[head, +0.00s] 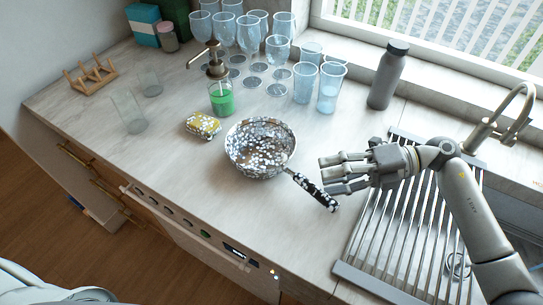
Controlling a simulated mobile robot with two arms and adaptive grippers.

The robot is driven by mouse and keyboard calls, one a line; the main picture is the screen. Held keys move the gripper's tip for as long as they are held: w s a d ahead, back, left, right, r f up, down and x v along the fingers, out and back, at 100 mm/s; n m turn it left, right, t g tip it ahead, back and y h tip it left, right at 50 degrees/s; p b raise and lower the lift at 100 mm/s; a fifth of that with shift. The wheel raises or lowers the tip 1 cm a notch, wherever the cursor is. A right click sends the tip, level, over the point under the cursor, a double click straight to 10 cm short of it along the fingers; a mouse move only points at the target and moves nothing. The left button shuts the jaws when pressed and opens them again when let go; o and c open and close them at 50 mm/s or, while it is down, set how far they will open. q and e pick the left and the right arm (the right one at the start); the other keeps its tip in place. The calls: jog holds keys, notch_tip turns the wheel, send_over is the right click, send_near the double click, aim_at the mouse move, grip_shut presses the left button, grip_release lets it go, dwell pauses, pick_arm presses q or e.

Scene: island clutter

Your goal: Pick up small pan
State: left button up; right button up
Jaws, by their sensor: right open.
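The small pan (262,147) is speckled black, white and brown and sits upright on the light countertop in the middle of the head view. Its dark speckled handle (314,190) points to the lower right. My right gripper (324,176) is open, with its fingers pointing left. In the picture its fingertips overlap or lie right beside the handle; I cannot tell whether they touch it. My left gripper is not in view.
A yellow patterned sponge (203,125) and a green soap dispenser (220,97) stand behind the pan. Several glasses (249,35) and a grey bottle (388,75) are further back. A ribbed drying rack (392,230) lies under my right arm.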

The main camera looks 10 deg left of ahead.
aim_at(311, 181)
jog(key=p+x, duration=0.2)
jog(key=x, duration=0.2)
jog(key=shift+w+a, duration=0.1)
jog(key=shift+a, duration=0.2)
jog(key=shift+a+f, duration=0.15)
jog(key=shift+a, duration=0.1)
jog(key=shift+d+f, duration=0.1)
jog(key=shift+c, duration=0.3)
grip_shut()
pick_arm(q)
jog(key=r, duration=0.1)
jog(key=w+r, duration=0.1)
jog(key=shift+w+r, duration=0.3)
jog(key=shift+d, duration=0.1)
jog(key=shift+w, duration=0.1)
